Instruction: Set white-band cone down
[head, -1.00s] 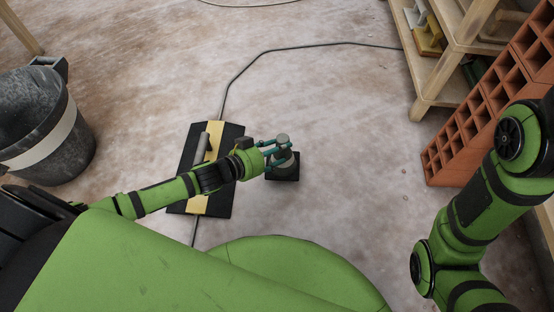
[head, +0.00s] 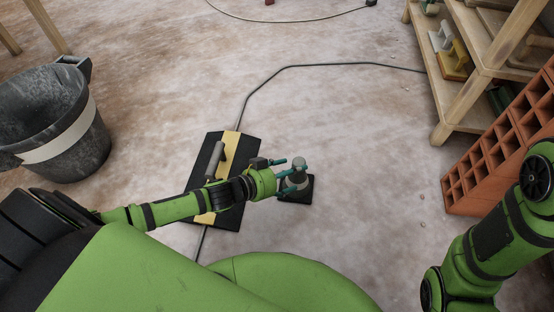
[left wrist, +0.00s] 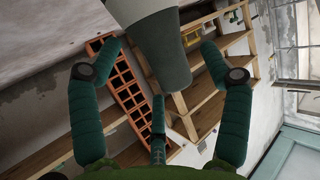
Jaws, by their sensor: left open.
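The small dark cone (head: 299,175) with a paler band stands upright on its square black base (head: 297,190) on the floor, right of the cable ramp. My left gripper (head: 292,172) reaches it from the left. Its teal fingers are open, apart on either side of the cone's upper body. In the left wrist view the cone (left wrist: 160,50) shows its pale band and dark grey part between the spread fingers; its full outline is cut off by the frame. My right arm shows at the right edge, but its gripper is out of view.
A black-and-yellow cable ramp (head: 240,150) with a grey handled object (head: 215,160) lies under my left forearm. A black bucket with a white band (head: 75,135) stands left. Orange hollow blocks (head: 490,165) and a wooden shelf (head: 450,115) stand right.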

